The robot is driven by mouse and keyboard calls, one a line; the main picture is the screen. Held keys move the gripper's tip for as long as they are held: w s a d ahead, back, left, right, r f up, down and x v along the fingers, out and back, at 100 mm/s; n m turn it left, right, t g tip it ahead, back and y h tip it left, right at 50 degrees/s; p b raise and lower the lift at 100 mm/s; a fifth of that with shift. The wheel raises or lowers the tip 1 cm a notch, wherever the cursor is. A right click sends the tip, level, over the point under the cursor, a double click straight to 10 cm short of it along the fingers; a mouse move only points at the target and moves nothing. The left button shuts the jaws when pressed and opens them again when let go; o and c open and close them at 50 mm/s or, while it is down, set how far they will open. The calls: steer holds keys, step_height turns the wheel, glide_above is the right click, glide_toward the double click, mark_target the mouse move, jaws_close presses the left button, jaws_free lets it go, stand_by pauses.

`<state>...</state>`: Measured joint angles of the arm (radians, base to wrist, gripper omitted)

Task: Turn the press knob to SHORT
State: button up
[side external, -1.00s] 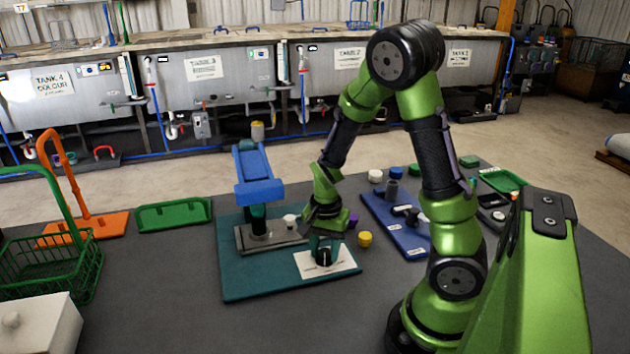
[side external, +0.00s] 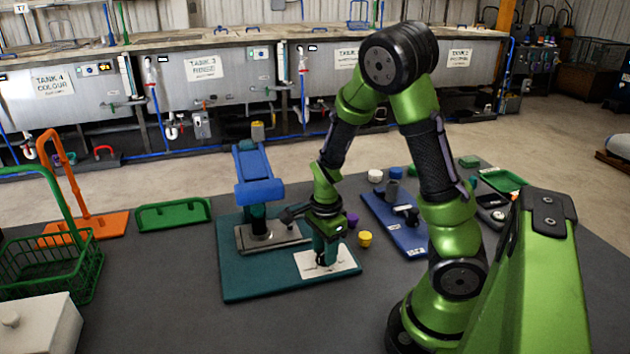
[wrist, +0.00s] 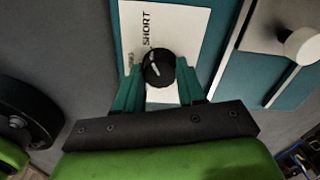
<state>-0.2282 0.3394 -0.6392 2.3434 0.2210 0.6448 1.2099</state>
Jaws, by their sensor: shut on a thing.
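The press knob (wrist: 158,68) is round and black with a white pointer line. It stands on a white label plate (wrist: 184,22) on the teal base (side external: 240,285) of the press. In the wrist view the word SHORT is printed above the knob, slightly left. A second word at the knob's left is too small to read. The pointer line slants up and left. My gripper (wrist: 160,88) has its teal fingers on either side of the knob, shut on it; in the side view it (side external: 325,260) comes down from above. The blue press (side external: 258,175) stands behind left.
A yellow cup (side external: 365,239) and a purple piece (side external: 352,219) are right of the press base. A blue board (side external: 385,222) with dark parts lies farther right. A green basket (side external: 50,265) and a white box (side external: 38,325) stand at left. The front table is clear.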

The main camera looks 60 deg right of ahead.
stand_by(0.5)
steer(key=o, duration=1.1)
steer(key=shift+c, duration=0.2)
steer(key=shift+r, duration=0.1)
step_height(320, 180, up, 17)
